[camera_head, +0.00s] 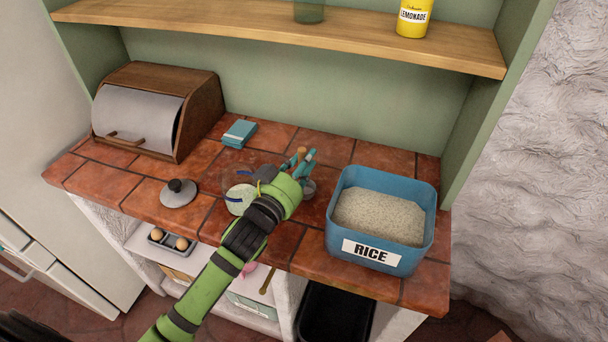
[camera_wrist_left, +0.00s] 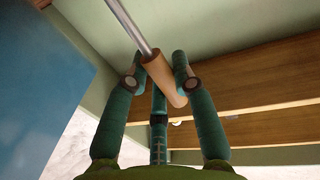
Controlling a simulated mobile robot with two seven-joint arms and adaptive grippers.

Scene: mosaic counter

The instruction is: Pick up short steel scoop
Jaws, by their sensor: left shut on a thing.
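The scoop shows in the left wrist view as a wooden handle (camera_wrist_left: 163,78) with a thin steel shaft (camera_wrist_left: 130,24) running up out of the picture; its bowl is outside that view. My left gripper (camera_wrist_left: 160,68) is shut on the wooden handle, with teal fingers on both sides. In the head view my left gripper (camera_head: 303,162) is over the counter, just left of the blue rice bin, and a small tan bit of the handle (camera_head: 300,151) shows between the fingers. My gripper and arm hide most of the scoop there. My right gripper is not in view.
The open blue rice bin (camera_head: 427,215) stands at the counter's right. A clear jar with pale contents (camera_head: 240,200) is left of my gripper. A knobbed lid (camera_head: 178,196), folded teal cloths (camera_head: 239,133) and a bread box (camera_head: 196,100) are further left. A wooden shelf (camera_head: 270,28) hangs above.

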